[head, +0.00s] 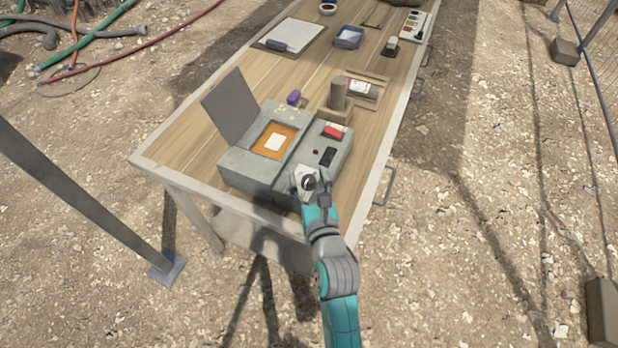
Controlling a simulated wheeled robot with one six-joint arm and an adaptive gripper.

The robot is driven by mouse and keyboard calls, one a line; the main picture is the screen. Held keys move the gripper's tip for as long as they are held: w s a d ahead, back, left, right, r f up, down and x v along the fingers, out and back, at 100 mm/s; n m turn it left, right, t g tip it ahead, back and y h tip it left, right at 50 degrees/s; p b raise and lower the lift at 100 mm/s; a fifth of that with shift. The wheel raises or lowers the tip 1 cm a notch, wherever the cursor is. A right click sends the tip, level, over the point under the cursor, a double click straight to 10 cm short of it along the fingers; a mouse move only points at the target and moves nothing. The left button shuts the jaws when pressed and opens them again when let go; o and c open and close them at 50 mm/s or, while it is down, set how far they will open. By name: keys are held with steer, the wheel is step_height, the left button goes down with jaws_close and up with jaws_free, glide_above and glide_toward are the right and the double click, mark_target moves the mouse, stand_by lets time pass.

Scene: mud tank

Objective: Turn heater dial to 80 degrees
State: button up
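The heater is a grey box (252,178) near the front end of the wooden table, with its flat lid (231,107) raised at the left. An orange-lined well (274,139) is open in its top. The right section carries a red switch (333,131) and a dark slot-like panel (327,157). At its front right corner is a pale plate with a round black part (308,183). It looks like the dial, but I cannot be sure, and no setting is readable. My gripper (313,191) is at this corner, at the end of my teal arm. Its fingers and any contact are unclear.
A grey-brown cylinder (338,94) and a purple block (294,97) stand just behind the heater. A clipboard (296,35), a blue tray (348,38) and small items lie farther back. A slanted metal post (85,190) stands left of the table.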

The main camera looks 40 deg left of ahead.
steer(key=v, duration=1.2)
steer(key=shift+r, duration=0.1)
steer(key=shift+w, duration=0.1)
